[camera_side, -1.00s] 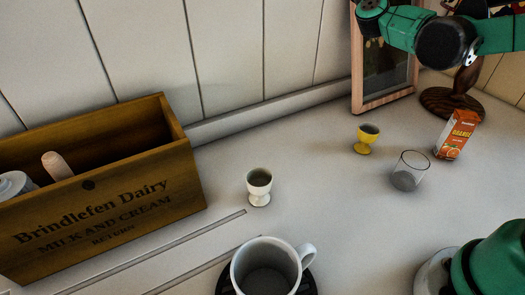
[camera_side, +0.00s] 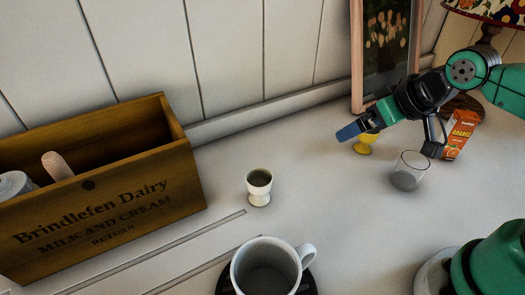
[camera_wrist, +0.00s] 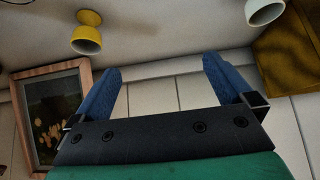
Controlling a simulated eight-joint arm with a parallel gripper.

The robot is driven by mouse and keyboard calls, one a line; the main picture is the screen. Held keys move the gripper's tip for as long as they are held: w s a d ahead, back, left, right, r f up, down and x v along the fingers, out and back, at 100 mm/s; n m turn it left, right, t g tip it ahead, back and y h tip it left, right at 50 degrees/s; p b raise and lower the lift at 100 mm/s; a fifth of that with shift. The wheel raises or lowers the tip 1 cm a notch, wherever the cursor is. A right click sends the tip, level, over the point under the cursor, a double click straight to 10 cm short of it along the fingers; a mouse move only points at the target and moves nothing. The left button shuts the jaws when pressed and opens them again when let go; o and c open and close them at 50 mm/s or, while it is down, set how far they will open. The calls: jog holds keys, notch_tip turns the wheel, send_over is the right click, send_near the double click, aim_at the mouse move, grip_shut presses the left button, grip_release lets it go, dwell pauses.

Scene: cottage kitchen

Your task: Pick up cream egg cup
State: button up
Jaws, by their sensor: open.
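The cream egg cup (camera_side: 259,187) stands upright on the counter, right of the wooden crate in the side view. In the wrist view it is partly cut off at the top right (camera_wrist: 264,12). My gripper (camera_side: 350,132) is open and empty, up and to the right of the cream cup and apart from it. Its two blue fingers (camera_wrist: 162,85) show spread in the wrist view, with nothing between them. A yellow egg cup (camera_side: 365,146) is partly hidden behind my gripper; it also shows at the top left of the wrist view (camera_wrist: 86,38).
The wooden crate (camera_side: 120,222) stands at left. A grey mug (camera_side: 266,274) stands in front of the cream cup. A glass (camera_side: 409,172) and an orange juice carton (camera_side: 460,133) are at right. A framed picture (camera_side: 358,50) leans at the back. The counter around the cream cup is mostly clear.

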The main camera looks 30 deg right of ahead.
jog(key=shift+c, duration=0.2)
jog(key=n+g+y, duration=0.7)
jog(key=n+y, duration=0.4)
jog(key=n, duration=0.2)
send_over(259, 180)
jog(key=d, duration=0.5)
notch_tip(259, 180, down, 5)
jog(key=f+n+y, duration=0.1)
jog(key=n, duration=0.1)
jog(key=f+n+g, duration=0.1)
jog(key=f+n+g+y, duration=0.1)
jog(key=n, duration=0.1)
jog(key=shift+a+f+n+y, duration=0.2)
jog(key=shift+a+n+y, duration=0.05)
jog(key=shift+n+y, duration=0.05)
jog(key=shift+s+f+n, duration=0.1)
jog(key=shift+f+n, duration=0.15)
jog(key=shift+n, duration=0.25)
jog(key=shift+s+f+g+y, duration=0.1)
jog(key=shift+f+g+y, duration=0.1)
jog(key=shift+g+y, duration=0.15)
jog(key=shift+s+a+f+n, duration=0.1)
jog(key=shift+a+f+n, duration=0.05)
jog(key=shift+a+n, duration=0.25)
jog(key=x, duration=0.4)
jog(key=shift+s+a+f, duration=0.1)
jog(key=shift+a, duration=0.25)
